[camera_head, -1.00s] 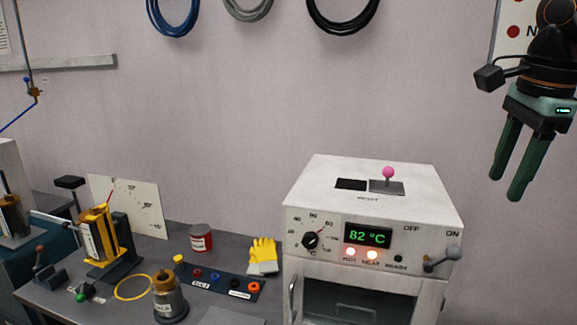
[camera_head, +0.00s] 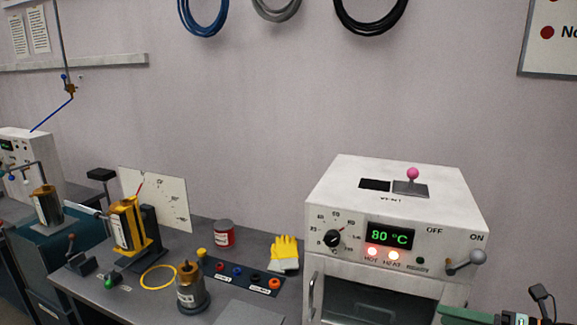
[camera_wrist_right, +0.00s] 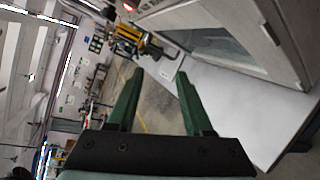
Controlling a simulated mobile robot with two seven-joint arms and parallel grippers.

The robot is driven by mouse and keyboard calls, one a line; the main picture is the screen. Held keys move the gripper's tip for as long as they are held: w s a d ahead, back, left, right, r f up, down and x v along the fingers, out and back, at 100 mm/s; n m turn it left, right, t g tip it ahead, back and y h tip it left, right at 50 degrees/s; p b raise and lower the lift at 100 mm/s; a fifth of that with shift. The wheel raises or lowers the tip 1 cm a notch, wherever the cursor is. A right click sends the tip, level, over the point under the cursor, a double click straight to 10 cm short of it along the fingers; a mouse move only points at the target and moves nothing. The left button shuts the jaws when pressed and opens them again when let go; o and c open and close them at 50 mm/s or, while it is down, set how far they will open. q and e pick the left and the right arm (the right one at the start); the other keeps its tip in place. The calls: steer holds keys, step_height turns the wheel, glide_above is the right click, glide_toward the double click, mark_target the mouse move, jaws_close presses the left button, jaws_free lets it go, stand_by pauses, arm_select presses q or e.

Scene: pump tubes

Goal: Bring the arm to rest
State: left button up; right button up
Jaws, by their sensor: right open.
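My right gripper (camera_head: 470,316) shows at the bottom right edge of the head view, low in front of the white oven (camera_head: 398,205). Only part of it is in that view. In the right wrist view its two green fingers (camera_wrist_right: 160,95) are spread apart with nothing between them. The oven front (camera_wrist_right: 225,45) fills the upper right of that view, tilted. My left gripper is not in view.
The oven's right lever (camera_head: 466,263) sticks out near my right arm.

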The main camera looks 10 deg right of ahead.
steer(key=s+a+f+m+t+h, duration=0.1)
steer(key=s+a+f+m+h, duration=0.25)
steer(key=f+m, duration=0.55)
steer(key=s+a+f+m+t+h, duration=0.2)
steer(key=s+a+f+m+h, duration=0.15)
steer(key=f+m, duration=0.6)
steer(key=s+a+f+m+g, duration=0.2)
steer(key=s+a+f+m, duration=0.2)
steer(key=a, duration=0.3)
steer(key=s+a+f+m+g, duration=0.3)
steer(key=s+a+f+m, duration=0.2)
steer(key=s+a+m, duration=0.1)
steer(key=shift+a+m+h, duration=0.3)
steer(key=shift+a+m, duration=0.35)
steer(key=shift+a, duration=0.05)
